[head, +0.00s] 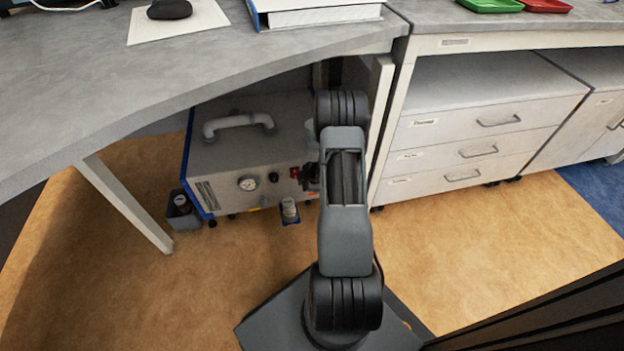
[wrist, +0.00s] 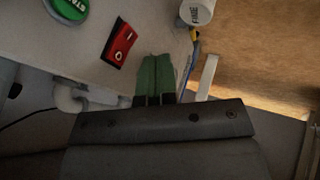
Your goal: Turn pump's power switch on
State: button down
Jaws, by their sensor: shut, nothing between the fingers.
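The pump (head: 225,150) is a grey box with a blue edge and a white handle, on the floor under the desk. Its red power switch (head: 295,172) is on the front panel, just left of my gripper (head: 311,180), which my arm partly hides. In the wrist view the red rocker switch (wrist: 118,42) shows its I and O marks; I cannot tell which side is pressed. My gripper (wrist: 157,62) shows two green fingertips shut together, empty, right of the switch and apart from it in the picture. A green START button (wrist: 67,12) is left of the switch.
The desk top (head: 80,85) overhangs the pump, with a desk leg (head: 125,203) in front at left. A drawer cabinet (head: 470,130) stands to the right. A small dark bin (head: 182,212) and a white bottle (head: 289,208) stand by the pump. The orange floor in front is clear.

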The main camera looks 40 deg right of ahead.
jog(key=p+v, duration=0.2)
jog(key=v, duration=0.4)
jog(key=shift+s+a, duration=0.3)
jog(key=shift+s, duration=0.2)
jog(key=shift+r, duration=0.1)
jog(key=shift+w+r+p, duration=0.1)
jog(key=shift+r+p, duration=0.05)
jog(key=shift+p, duration=0.6)
